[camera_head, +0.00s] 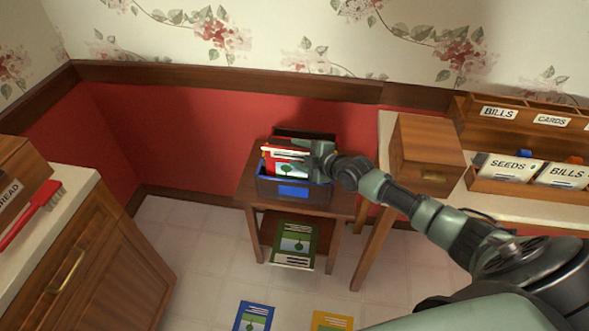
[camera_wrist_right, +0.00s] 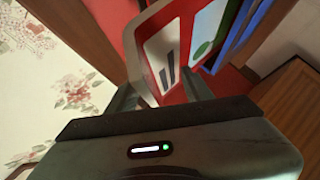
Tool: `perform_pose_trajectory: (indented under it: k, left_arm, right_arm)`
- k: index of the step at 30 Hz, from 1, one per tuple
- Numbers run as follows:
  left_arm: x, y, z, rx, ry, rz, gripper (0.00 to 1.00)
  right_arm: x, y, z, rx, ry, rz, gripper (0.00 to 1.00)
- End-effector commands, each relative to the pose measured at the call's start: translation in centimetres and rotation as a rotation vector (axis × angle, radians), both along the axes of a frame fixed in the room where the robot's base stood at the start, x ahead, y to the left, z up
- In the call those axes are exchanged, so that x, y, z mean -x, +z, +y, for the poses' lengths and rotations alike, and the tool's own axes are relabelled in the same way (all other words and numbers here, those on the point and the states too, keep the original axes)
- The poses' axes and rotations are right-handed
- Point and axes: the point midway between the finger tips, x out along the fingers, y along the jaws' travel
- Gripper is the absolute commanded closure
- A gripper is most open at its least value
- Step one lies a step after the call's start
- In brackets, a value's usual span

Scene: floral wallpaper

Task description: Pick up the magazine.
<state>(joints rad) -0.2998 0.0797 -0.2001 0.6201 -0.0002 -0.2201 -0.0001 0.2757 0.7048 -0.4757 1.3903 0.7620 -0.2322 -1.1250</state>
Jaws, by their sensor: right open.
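A red magazine (camera_head: 285,160) with a white and green cover stands in a blue holder (camera_head: 265,187) on a small wooden side table (camera_head: 340,206). My right gripper (camera_head: 318,158) is open at the magazine's right upper edge. In the right wrist view the red magazine (camera_wrist_right: 172,65) reaches in between the open fingers of my right gripper (camera_wrist_right: 160,95). I cannot tell whether they touch it. My left gripper is not in view.
A green magazine (camera_head: 294,243) lies on the table's lower shelf. A blue one (camera_head: 254,317) and a yellow one (camera_head: 332,321) lie on the floor. A wooden box (camera_head: 426,150) stands on the right desk. A cabinet (camera_head: 110,255) stands left.

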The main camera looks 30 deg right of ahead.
Motion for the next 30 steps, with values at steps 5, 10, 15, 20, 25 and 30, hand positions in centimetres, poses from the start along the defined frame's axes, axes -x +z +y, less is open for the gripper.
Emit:
perform_pose_trajectory:
  k: [5, 10, 15, 20, 25, 30]
  left_arm:
    - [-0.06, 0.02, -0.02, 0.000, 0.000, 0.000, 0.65]
    - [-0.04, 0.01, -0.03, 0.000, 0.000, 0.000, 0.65]
    - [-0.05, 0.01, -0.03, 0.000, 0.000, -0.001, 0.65]
    - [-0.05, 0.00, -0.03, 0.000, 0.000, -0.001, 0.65]
    - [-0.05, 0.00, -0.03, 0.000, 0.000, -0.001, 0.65]
    - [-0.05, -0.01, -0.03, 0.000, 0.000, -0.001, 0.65]
  right_arm:
    - [0.04, -0.01, -0.01, 0.000, 0.000, 0.000, 0.52]
    - [0.05, 0.00, -0.01, 0.000, 0.000, 0.000, 0.99]
    - [0.07, -0.05, -0.03, 0.001, 0.000, 0.001, 1.00]
    - [0.08, -0.08, -0.06, 0.002, 0.001, 0.002, 1.00]
    - [0.09, -0.09, -0.08, 0.004, 0.000, 0.002, 1.00]
    - [0.10, -0.13, -0.11, 0.005, 0.000, 0.002, 1.00]
